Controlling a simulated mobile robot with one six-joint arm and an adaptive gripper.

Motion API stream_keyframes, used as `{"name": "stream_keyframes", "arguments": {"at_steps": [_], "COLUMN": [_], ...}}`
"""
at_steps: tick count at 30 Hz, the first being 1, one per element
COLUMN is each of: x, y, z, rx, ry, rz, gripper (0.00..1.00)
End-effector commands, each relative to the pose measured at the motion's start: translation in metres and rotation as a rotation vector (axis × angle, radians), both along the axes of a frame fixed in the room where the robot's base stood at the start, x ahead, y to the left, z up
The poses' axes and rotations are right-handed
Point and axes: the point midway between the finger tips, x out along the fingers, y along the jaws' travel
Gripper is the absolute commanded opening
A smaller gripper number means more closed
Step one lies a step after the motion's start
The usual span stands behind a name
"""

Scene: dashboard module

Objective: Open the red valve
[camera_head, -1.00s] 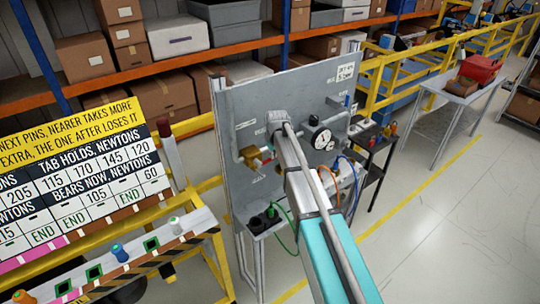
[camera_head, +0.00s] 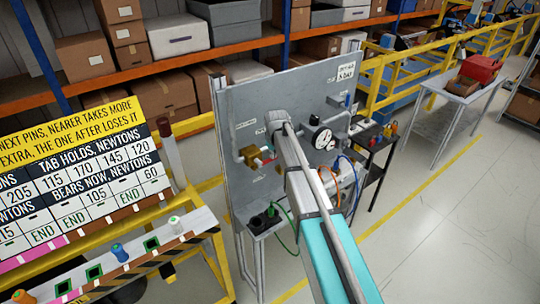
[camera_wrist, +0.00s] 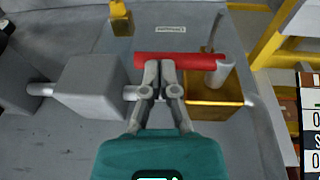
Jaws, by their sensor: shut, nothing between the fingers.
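The red valve's lever (camera_wrist: 180,60) lies across the upper middle of the wrist view, joined by a grey stem at its right end to a brass body (camera_wrist: 213,88) on a pipe. The brass body (camera_head: 249,155) also shows on the grey panel in the camera_head view, left of my arm. My gripper (camera_wrist: 160,66) is shut and empty. Its fingertips overlap the lever's lower edge in the wrist view, left of the brass body. I cannot tell whether they touch it. In the camera_head view my arm hides the fingertips.
The upright grey panel (camera_head: 330,90) also carries a round gauge (camera_head: 321,138). In the wrist view a grey block (camera_wrist: 90,85) sits left on the same pipe. A yellow rail (camera_wrist: 278,40) stands right of the panel. A peg bench (camera_head: 190,222) stands left.

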Motion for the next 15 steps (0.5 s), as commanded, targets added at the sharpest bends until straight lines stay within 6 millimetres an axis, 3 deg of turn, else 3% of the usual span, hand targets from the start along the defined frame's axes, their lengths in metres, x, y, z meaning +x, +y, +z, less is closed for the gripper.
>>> {"name": "stream_keyframes", "arguments": {"at_steps": [15], "x": [-0.005], "y": [-0.003], "z": [0.035], "rx": [0.000], "ry": [0.000], "rz": [0.001], "gripper": [0.00]}}
